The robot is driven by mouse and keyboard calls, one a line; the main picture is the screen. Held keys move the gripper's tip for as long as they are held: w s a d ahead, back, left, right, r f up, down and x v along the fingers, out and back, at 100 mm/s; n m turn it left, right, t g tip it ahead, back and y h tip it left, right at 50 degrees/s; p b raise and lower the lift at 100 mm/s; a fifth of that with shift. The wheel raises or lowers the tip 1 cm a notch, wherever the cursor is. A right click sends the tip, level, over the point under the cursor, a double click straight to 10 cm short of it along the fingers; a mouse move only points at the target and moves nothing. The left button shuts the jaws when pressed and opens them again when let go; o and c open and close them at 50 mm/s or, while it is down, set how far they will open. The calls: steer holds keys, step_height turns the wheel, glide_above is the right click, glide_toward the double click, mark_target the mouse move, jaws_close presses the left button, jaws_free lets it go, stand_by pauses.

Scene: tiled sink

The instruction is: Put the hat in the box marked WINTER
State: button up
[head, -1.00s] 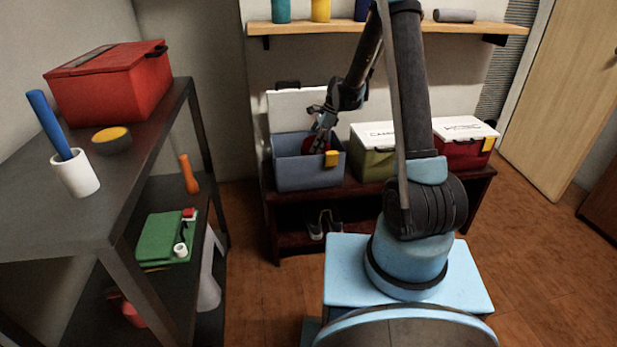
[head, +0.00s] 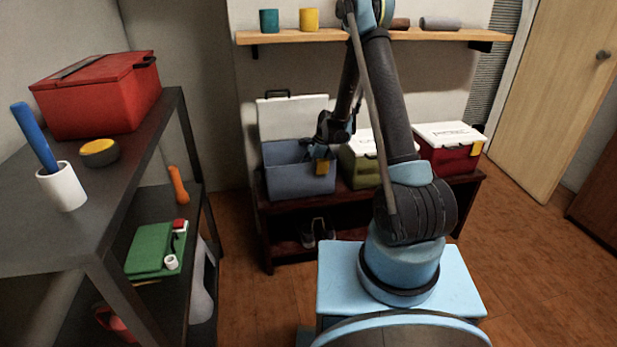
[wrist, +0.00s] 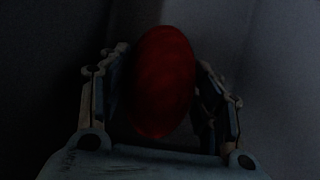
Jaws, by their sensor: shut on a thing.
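A red rounded thing (wrist: 165,82), which I take to be the hat, is between the fingers of my gripper (wrist: 163,100) in the wrist view. My gripper (head: 318,158) is shut on it and reaches down into the open blue-grey box (head: 290,185) at its right side. The box's lid (head: 293,117) stands raised at the back. In the head view the red thing is hidden by the box and gripper. The lids of the green box (head: 360,142) and red box (head: 450,155) are shut and bear lettering too small to read. I see no marking on the open box.
The boxes stand on a dark low bench (head: 262,230) with shoes (head: 318,233) beneath. A wooden wall shelf (head: 370,36) hangs above. A dark rack (head: 120,190) with a red toolbox (head: 98,98) stands at left. Floor (head: 255,265) between rack and bench is clear.

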steer(key=shift+f, duration=0.85)
steer(key=o, duration=1.1)
steer(key=shift+c, duration=0.2)
steer(key=v, duration=1.2)
